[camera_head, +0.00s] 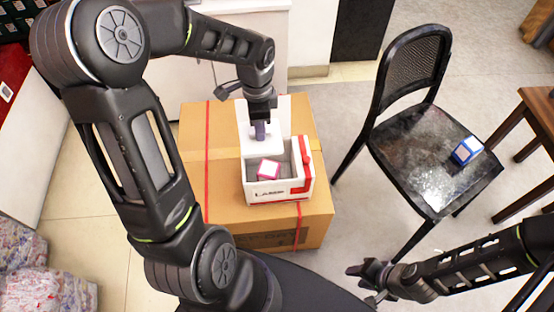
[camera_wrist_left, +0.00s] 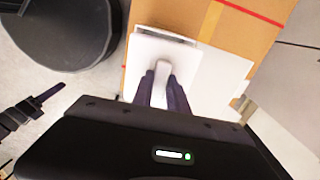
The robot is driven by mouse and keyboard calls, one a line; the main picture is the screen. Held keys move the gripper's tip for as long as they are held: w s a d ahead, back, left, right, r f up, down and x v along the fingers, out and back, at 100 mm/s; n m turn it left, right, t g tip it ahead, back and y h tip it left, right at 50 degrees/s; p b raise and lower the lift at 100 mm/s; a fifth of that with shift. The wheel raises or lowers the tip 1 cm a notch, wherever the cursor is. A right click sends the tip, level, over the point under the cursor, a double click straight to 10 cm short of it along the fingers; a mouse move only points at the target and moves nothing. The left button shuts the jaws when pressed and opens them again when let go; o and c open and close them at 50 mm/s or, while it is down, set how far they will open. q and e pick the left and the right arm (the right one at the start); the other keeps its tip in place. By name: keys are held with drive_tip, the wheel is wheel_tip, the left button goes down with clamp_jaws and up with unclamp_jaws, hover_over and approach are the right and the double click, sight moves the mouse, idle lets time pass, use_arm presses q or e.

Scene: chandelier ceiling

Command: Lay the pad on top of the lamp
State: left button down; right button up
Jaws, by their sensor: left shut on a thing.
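My left gripper (camera_head: 261,132) is shut on a white piece, which I take for the pad (camera_head: 265,146), over the back of an open white and red box. In the left wrist view, the fingers (camera_wrist_left: 161,92) close on a raised grip on top of the flat white pad (camera_wrist_left: 148,48). Whether the pad touches the box is unclear. The box (camera_head: 262,194) has lettering on its front that seems to read "LAMP". A pink and white cube (camera_head: 268,169) is inside its front part. No bare lamp shows. My right gripper (camera_head: 363,282) looks open and empty at the lower right.
The white box stands on a large cardboard carton (camera_head: 222,180) with red bands. A black chair (camera_head: 425,160) at the right carries a blue and white cube (camera_head: 467,150). A wooden table (camera_head: 540,110) is at the far right. Floor is clear between carton and chair.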

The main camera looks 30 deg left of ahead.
use_arm(q)
drive_tip(key=shift+f+b, duration=2.55)
drive_tip(key=shift+f, duration=0.45)
drive_tip(key=c, duration=1.2)
unclamp_jaws()
drive_tip(key=shift+c, duration=0.2)
drive_tip(key=shift+r, duration=0.15)
wheel_tip(320, 180, up, 8)
drive_tip(key=shift+f+p, duration=0.2)
drive_tip(key=shift+p, duration=0.6)
drive_tip(key=shift+d, duration=0.1)
